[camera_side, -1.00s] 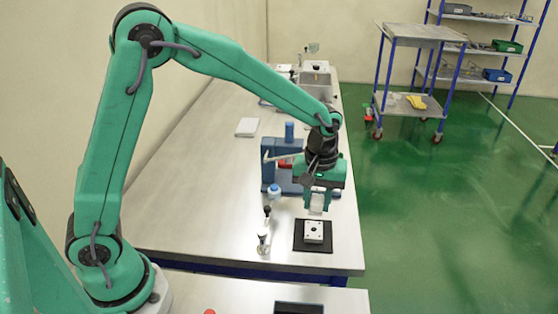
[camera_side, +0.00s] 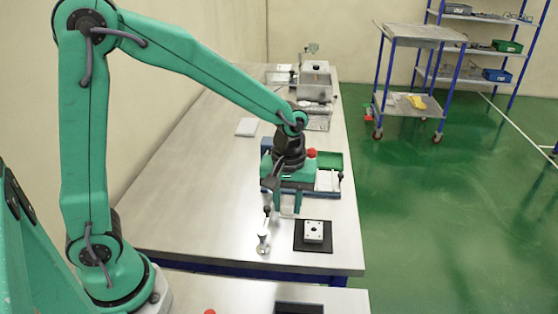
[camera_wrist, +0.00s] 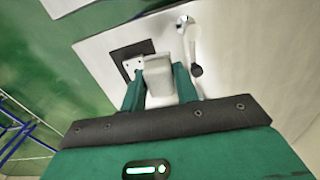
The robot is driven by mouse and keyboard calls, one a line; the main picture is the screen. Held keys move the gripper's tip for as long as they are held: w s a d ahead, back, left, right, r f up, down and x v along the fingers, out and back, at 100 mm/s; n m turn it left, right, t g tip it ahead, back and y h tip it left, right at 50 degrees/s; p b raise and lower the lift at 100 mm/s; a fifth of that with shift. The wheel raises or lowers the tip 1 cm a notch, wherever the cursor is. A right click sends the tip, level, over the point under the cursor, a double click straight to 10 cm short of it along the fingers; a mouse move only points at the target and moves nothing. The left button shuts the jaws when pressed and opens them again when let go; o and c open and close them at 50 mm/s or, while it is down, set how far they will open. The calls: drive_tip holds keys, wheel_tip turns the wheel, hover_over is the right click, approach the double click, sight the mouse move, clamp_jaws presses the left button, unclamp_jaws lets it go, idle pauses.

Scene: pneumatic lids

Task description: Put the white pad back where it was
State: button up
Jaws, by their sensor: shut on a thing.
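My gripper (camera_side: 287,206) is shut on a pale block, which looks like the white pad (camera_wrist: 158,72). It holds the pad between its two green fingers, above the table and left of the black mat (camera_side: 299,245). The pad also shows below the gripper in the side view (camera_side: 288,199). A white plate with holes (camera_side: 314,231) lies on the mat. In the wrist view, the held pad partly hides this plate (camera_wrist: 133,64).
A small metal fitting with a dark knob (camera_side: 262,241) stands close below and left of my gripper. Behind it are a green tray (camera_side: 330,160) and white pieces (camera_side: 325,181). A flat white square (camera_side: 247,127) lies farther back. The table left of the fitting is clear.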

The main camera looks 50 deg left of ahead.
drive_tip(key=s+a, duration=0.3)
drive_tip(key=s, duration=0.7)
drive_tip(key=shift+f+n, duration=0.15)
drive_tip(key=shift+n, duration=0.15)
drive_tip(key=shift+a, duration=0.15)
hover_over(233, 225)
wheel_tip(233, 225, down, 7)
drive_tip(key=shift+w, duration=0.1)
drive_tip(key=shift+f, duration=0.1)
drive_tip(key=shift+f, duration=1.9)
drive_tip(key=shift+f, duration=0.1)
